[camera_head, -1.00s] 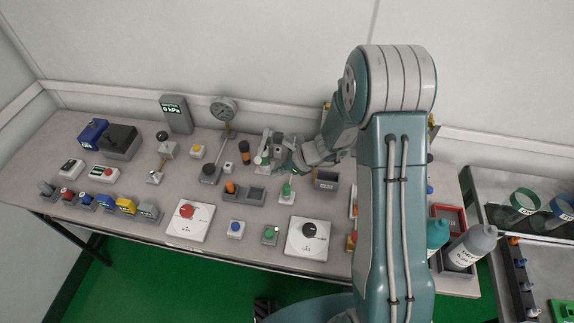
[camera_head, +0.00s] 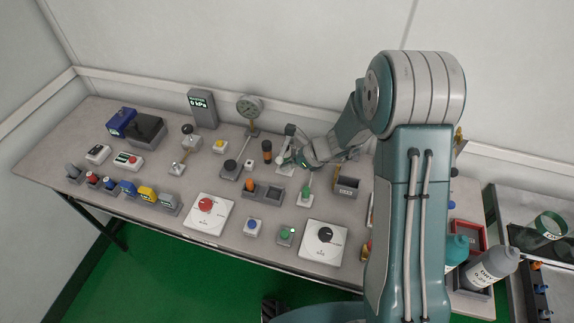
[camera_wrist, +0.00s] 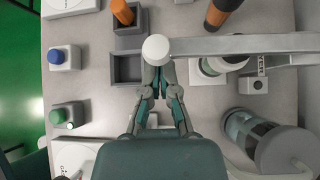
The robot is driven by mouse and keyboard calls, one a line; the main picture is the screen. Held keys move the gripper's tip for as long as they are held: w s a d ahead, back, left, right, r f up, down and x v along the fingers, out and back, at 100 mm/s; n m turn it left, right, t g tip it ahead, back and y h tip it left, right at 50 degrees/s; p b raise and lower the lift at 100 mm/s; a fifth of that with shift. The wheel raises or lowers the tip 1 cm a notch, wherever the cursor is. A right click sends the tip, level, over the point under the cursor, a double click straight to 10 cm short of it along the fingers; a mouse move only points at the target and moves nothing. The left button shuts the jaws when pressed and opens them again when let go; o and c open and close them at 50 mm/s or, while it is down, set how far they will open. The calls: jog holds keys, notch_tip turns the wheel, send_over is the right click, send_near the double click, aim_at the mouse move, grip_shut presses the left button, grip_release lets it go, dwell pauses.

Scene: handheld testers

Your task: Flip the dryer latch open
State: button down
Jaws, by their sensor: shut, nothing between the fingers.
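A grey lever arm (camera_wrist: 245,44) with a round white knob (camera_wrist: 155,49) crosses the upper right of the wrist view, probably the dryer latch; no label on it is readable. My gripper (camera_wrist: 158,70) is shut and empty, its fingertips right at the knob's near side. Whether they touch it I cannot tell. In the head view my gripper (camera_head: 296,158) is low over the bench beside a small grey upright fixture (camera_head: 289,130), which it partly hides.
An empty grey bin (camera_wrist: 126,68) and an orange handle (camera_wrist: 122,12) are left of the knob. A blue button (camera_wrist: 56,57) and a green button (camera_wrist: 58,117) are farther left. A black-and-orange handle (camera_wrist: 222,14) stands above the lever.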

jog(key=shift+r, duration=0.3)
jog(key=shift+r+m+g, duration=0.3)
jog(key=shift+r+g, duration=0.1)
jog(key=w+d+r+m+g+y, duration=0.2)
jog(key=w+r+g, duration=0.3)
jog(key=r, duration=0.6)
jog(key=shift+w+d+m+y, duration=0.3)
jog(key=shift+w+m+y, duration=0.35)
jog(key=shift+w, duration=0.45)
